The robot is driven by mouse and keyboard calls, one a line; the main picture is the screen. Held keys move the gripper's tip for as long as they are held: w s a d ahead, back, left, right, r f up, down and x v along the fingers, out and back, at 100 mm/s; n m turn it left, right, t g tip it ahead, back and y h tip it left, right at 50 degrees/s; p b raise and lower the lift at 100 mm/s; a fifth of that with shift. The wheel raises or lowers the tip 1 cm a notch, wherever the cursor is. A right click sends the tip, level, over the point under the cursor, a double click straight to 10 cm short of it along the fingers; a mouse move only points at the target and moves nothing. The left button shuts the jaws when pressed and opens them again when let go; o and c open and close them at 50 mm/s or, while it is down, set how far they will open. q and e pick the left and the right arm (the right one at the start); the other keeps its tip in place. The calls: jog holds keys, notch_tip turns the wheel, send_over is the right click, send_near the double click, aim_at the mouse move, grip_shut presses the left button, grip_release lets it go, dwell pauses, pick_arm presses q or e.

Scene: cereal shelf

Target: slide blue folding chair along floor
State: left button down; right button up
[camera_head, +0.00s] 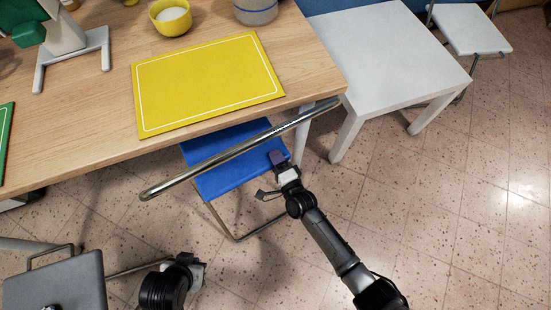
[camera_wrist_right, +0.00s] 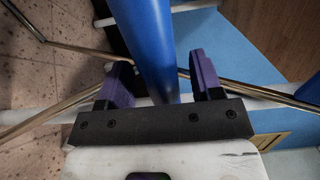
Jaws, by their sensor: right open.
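The blue folding chair (camera_head: 234,179) stands partly under the wooden table, its blue seat showing below the table's front edge, with thin metal legs reaching the floor. My right gripper (camera_head: 279,158) is at the right part of the blue surface. In the right wrist view, the open gripper (camera_wrist_right: 163,78) has a blue rounded part of the chair (camera_wrist_right: 152,35) between its two purple fingers, with gaps visible beside it. My left gripper (camera_head: 193,270) is low at the left, away from the blue chair; its fingers are unclear.
The wooden table (camera_head: 105,110) carries a yellow mat (camera_head: 208,84) and a yellow bowl (camera_head: 170,17). A polished metal bar (camera_head: 235,152) crosses above the chair. A white table (camera_head: 385,50) stands right. A grey seat (camera_head: 55,283) is at lower left. Tiled floor is clear at right.

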jog(key=shift+w+a+r, duration=0.1)
jog(key=shift+w+a, duration=0.1)
jog(key=shift+a, duration=0.25)
jog(key=shift+s, duration=0.15)
pick_arm(q)
notch_tip(320, 180, up, 6)
jog(key=p, duration=0.6)
jog(key=shift+a, duration=0.35)
pick_arm(e)
jog(key=v, duration=1.3)
jog(key=shift+s+d, duration=0.25)
jog(key=shift+s, duration=0.05)
pick_arm(q)
jog(key=shift+w+a, duration=0.1)
jog(key=shift+a, duration=0.1)
